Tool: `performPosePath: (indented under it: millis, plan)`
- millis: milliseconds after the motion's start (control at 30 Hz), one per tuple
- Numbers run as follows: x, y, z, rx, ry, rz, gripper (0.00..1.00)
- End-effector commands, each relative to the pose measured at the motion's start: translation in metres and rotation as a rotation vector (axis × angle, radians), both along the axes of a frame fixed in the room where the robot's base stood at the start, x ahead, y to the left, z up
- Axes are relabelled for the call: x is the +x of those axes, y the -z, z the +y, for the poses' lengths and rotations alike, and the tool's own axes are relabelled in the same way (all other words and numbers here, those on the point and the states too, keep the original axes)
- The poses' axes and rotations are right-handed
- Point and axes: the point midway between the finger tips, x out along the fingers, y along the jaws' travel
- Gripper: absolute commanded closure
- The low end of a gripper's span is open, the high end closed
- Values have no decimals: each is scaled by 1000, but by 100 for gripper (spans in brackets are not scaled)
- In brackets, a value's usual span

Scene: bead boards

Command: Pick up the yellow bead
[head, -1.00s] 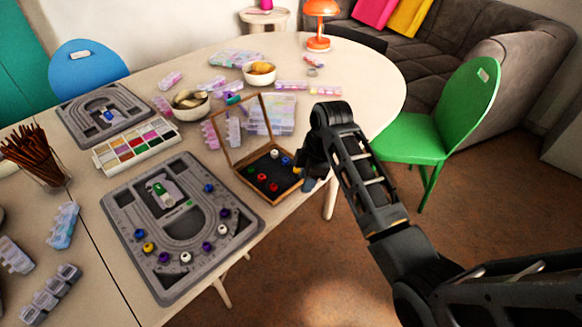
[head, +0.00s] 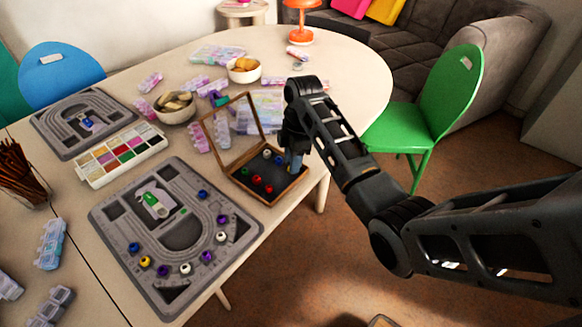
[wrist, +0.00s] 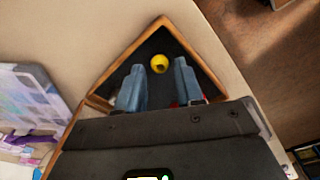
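A yellow bead (wrist: 160,63) with a dark hole lies on the dark floor of a wooden-framed box (wrist: 103,86), near one corner, in the wrist view. My gripper (wrist: 158,80) is open above the box, its two blue-grey fingers apart, one on each side of the line to the bead; nothing is held. In the head view my gripper (head: 294,160) is at the right side of the open box (head: 262,202) and hides this bead. Another yellow bead (head: 145,262) sits on the grey bead board (head: 120,225).
The box also holds red, green, blue and white beads. Its raised lid frame (head: 210,132) stands at the back. A paint-coloured tray (head: 92,181), bowls (head: 190,118) and plastic cases crowd the table. The table edge is close to the box's right; a green chair (head: 440,110) stands beyond.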

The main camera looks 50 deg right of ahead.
Motion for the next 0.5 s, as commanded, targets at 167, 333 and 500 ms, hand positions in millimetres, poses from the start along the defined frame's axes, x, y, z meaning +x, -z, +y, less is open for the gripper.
performPosePath:
  millis: [167, 333, 500]
  plan:
    - [0, 14, 1, 0, 1, -1, 63]
    - [0, 15, 1, 0, 1, -1, 63]
    - [1, 15, 1, 0, 1, -1, 75]
